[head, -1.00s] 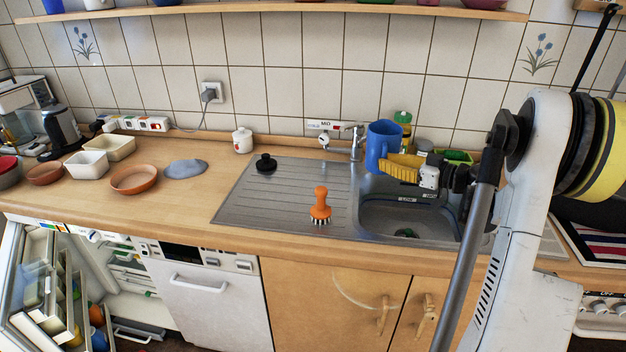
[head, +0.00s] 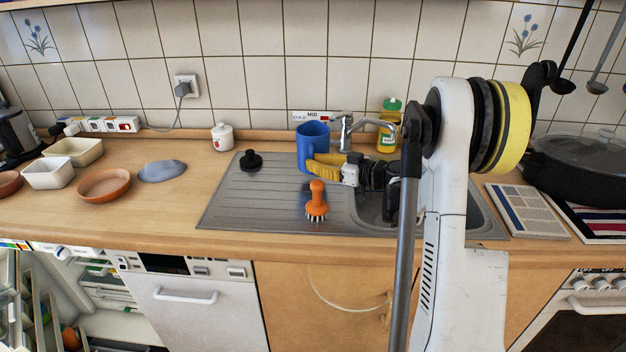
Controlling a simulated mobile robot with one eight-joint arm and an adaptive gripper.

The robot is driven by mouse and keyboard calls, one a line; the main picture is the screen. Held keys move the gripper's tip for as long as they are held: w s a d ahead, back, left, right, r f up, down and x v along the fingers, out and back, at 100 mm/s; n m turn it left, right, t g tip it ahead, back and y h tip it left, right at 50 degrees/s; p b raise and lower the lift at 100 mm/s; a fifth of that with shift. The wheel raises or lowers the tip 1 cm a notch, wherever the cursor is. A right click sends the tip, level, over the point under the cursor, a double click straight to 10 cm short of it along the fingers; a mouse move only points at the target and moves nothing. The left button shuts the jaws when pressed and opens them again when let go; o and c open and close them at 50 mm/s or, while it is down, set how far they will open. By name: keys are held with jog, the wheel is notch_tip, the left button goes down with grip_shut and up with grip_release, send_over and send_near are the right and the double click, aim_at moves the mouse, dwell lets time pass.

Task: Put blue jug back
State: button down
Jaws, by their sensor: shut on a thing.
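The blue jug (head: 312,140) is upright in the head view, over the back right part of the steel drainboard, left of the tap. My gripper (head: 322,168), with yellow fingers, is shut on the jug from its right and front side. The fingers hide the jug's lower right part. I cannot tell whether the jug's base touches the drainboard. The open fridge (head: 40,300) shows at the lower left, with its shelves partly cut off by the frame edge.
An orange brush (head: 317,203) stands on the drainboard (head: 240,200) just in front of the jug. A black stopper (head: 251,160) is to its left. The tap (head: 346,135) and a yellow soap bottle (head: 388,130) are to the right. Bowls (head: 104,185) crowd the left counter.

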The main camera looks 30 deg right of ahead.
notch_tip(320, 180, down, 4)
jog(key=shift+w+f+b, duration=0.1)
jog(key=shift+f+b, duration=0.05)
jog(key=shift+b, duration=0.95)
jog(key=shift+a, duration=0.1)
jog(key=c, duration=1.6)
grip_release()
